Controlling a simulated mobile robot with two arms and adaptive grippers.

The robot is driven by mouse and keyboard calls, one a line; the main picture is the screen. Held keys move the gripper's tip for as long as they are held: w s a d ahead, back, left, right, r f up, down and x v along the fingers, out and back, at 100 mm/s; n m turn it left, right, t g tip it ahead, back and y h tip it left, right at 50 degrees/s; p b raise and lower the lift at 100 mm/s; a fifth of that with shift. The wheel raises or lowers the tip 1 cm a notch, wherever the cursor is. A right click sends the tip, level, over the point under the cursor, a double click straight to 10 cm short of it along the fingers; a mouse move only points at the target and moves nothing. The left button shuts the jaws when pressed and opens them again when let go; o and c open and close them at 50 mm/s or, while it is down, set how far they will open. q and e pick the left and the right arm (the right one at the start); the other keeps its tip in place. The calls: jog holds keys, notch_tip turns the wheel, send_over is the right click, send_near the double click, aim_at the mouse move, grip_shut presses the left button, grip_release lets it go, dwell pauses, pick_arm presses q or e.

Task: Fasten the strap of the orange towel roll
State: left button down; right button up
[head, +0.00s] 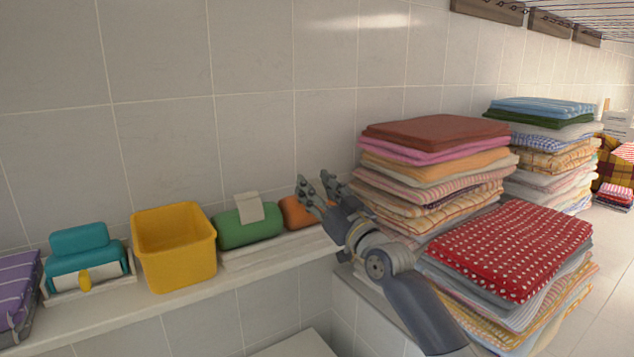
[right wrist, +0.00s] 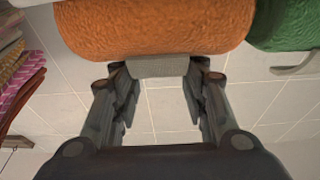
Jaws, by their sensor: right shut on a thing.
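The orange towel roll (head: 293,213) lies on the shelf at the right end of the row, partly hidden behind my right gripper (head: 315,184). In the right wrist view the orange roll (right wrist: 150,25) fills the top middle. Its grey strap (right wrist: 158,67) sticks out from the roll, with its end between the fingertips of my right gripper (right wrist: 158,72). The right gripper is shut on the strap, a fingertip at each side edge. How the strap runs on the far side of the roll is hidden. My left gripper is not in view.
A green roll (head: 248,229) with a raised light strap lies just left of the orange one. A yellow bin (head: 175,250), a teal roll (head: 82,270) and a purple bundle (head: 15,290) stand further left. Folded towel stacks (head: 435,135) rise close on the right. The tiled wall is behind.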

jog(key=o, duration=1.1)
jog(key=v, duration=1.2)
jog(key=shift+f, duration=0.1)
